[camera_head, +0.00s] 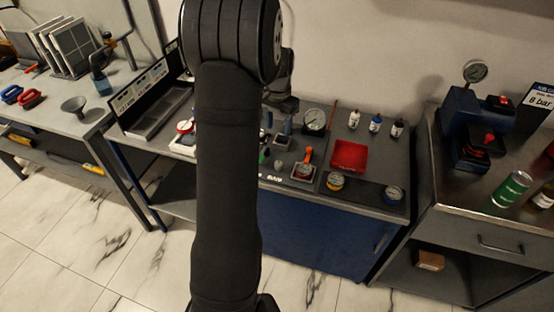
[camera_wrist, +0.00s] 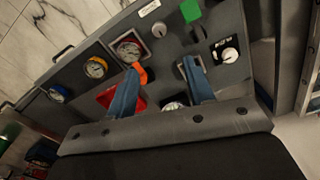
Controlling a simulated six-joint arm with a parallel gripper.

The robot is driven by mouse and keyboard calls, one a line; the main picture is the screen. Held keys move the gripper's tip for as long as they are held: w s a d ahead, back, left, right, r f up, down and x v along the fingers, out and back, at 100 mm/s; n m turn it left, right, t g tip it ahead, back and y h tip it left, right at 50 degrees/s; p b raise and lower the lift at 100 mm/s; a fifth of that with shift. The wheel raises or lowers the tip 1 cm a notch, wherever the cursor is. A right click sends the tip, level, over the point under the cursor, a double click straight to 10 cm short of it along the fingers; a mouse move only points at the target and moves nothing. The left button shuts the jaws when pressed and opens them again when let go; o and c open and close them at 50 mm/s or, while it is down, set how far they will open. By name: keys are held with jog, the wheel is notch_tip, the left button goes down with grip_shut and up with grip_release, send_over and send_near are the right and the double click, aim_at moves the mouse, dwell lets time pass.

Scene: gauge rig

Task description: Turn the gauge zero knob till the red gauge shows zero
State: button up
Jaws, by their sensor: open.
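The red-rimmed gauge (camera_head: 304,171) stands at the front of the panel. It also shows in the wrist view (camera_wrist: 130,48), with its pointer too small to read. A small grey knob (camera_wrist: 160,30) is beside it; it shows in the head view (camera_head: 279,165) left of the gauge. Its label is not legible, so I cannot confirm it is the zero knob. My gripper (camera_wrist: 161,66) is open, its blue fingers apart with nothing held between them. It is above the panel, behind the knob and gauge. In the head view my arm hides most of it.
An orange lever (camera_head: 308,155) is behind the red gauge, close to one finger in the wrist view. Yellow (camera_head: 335,182) and blue (camera_head: 393,195) gauges sit to the right. A red tray (camera_head: 349,156) and several bottles are behind. A white-scaled dial (camera_wrist: 230,55) is nearby.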

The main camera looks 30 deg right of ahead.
aim_at(278, 163)
notch_tip(278, 163, down, 17)
jog(key=shift+r, duration=0.1)
dwell(0.3)
jog(key=c, duration=1)
